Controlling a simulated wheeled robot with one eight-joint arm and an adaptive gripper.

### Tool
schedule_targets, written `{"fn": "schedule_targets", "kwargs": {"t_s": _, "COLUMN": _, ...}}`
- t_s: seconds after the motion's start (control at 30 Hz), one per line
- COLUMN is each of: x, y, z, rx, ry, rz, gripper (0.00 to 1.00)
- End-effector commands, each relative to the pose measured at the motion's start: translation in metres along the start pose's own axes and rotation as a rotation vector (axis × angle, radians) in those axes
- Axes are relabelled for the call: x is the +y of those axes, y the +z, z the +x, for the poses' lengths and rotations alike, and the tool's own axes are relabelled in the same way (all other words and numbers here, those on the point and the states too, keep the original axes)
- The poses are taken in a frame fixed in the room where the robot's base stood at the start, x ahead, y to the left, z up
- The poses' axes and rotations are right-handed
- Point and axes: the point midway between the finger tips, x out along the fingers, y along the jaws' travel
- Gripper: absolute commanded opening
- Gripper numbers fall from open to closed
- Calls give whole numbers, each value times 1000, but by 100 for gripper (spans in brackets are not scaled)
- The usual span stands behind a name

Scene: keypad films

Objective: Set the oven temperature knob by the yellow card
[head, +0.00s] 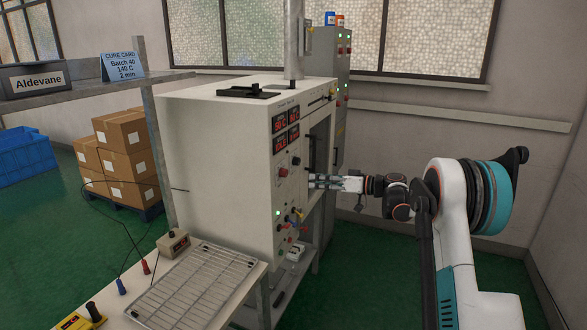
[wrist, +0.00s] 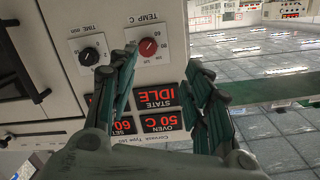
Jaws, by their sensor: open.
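The oven (head: 215,155) is a white cabinet with a control panel on its right-hand face. The red TEMP C knob (wrist: 148,47) shows in the wrist view, where the panel appears upside down; it also shows in the head view (head: 283,172). The card (head: 122,66) on the shelf is pale blue, not yellow, and reads "CURE CARD, Batch 40, 140 C, 2 min". No yellow card is in view. My gripper (head: 313,182) is open in front of the panel; in the wrist view its fingers (wrist: 163,62) stand apart near the knob, and contact cannot be told.
A black TIME min knob (wrist: 90,56) sits beside the temperature knob. Red displays (wrist: 155,95) read STATE IDLE, OVEN 50 C and SET 60, partly hidden by a finger. A wire rack (head: 195,285) lies on the front bench. An Aldevane box (head: 38,80) is on the shelf.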

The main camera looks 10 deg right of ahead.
Motion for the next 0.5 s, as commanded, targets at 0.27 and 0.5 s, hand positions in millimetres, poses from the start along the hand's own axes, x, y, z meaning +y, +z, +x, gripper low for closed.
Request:
{"fn": "schedule_targets", "kwargs": {"t_s": 0.27, "x": 26, "y": 0, "z": -13, "rx": 102, "ry": -37, "rz": -60, "gripper": 45}}
{"fn": "schedule_targets", "kwargs": {"t_s": 0.5, "x": 25, "y": 0, "z": 9, "rx": 105, "ry": -41, "rz": -64, "gripper": 45}}
